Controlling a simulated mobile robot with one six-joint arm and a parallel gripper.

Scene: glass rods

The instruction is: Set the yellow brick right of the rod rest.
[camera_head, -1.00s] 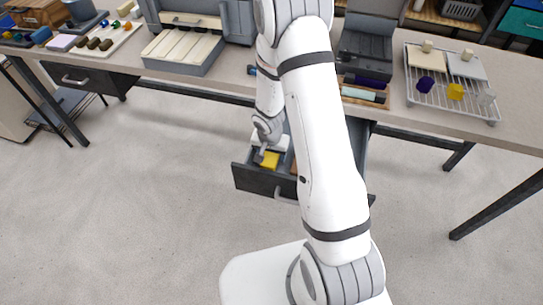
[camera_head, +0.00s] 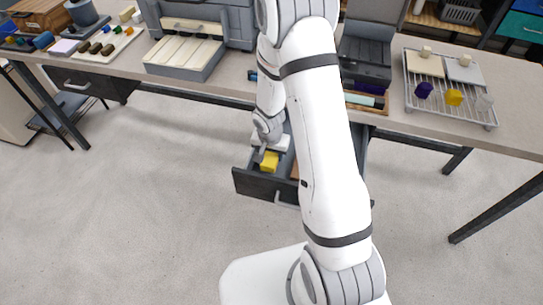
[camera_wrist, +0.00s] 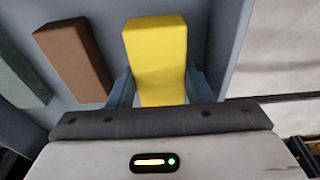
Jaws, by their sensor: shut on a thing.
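The yellow brick (camera_head: 269,162) is at the open drawer (camera_head: 252,186) below the table. My gripper (camera_head: 261,153) is shut on it; the wrist view shows the yellow brick (camera_wrist: 157,50) between the two fingers (camera_wrist: 158,92). The brick looks slightly raised, but its exact gap to the drawer floor cannot be told. I cannot say for sure which thing is the rod rest; a wood-edged holder with a pale teal piece (camera_head: 360,99) lies on the table behind my arm, partly hidden by it.
A brown brick (camera_wrist: 73,58) and a grey-green one (camera_wrist: 20,72) lie beside the yellow brick in the drawer. A wire rack (camera_head: 448,112) with small pieces stands on the table at right. A grey box with cream slats (camera_head: 184,50) stands left. Bare tabletop (camera_head: 235,85) shows between.

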